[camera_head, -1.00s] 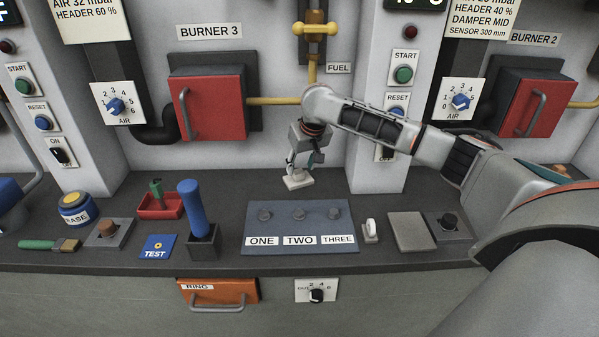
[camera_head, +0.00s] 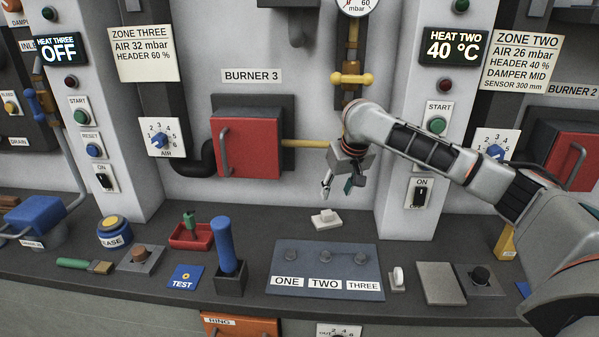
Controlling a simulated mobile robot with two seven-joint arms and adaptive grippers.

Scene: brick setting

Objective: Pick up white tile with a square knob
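The white tile with a square knob (camera_head: 325,219) lies on the dark counter, behind the blue-grey plate labelled ONE, TWO, THREE. Its small raised knob points up. My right gripper (camera_head: 338,188) hangs above the tile, apart from it, with its fingers spread and nothing between them. My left gripper is not in view.
The plate with several grey knobs (camera_head: 323,258) is in front of the tile. A blue-handled lever (camera_head: 227,246) and a red tray (camera_head: 191,235) stand to the left. A small white upright piece (camera_head: 398,278) and a grey block (camera_head: 440,283) are to the right.

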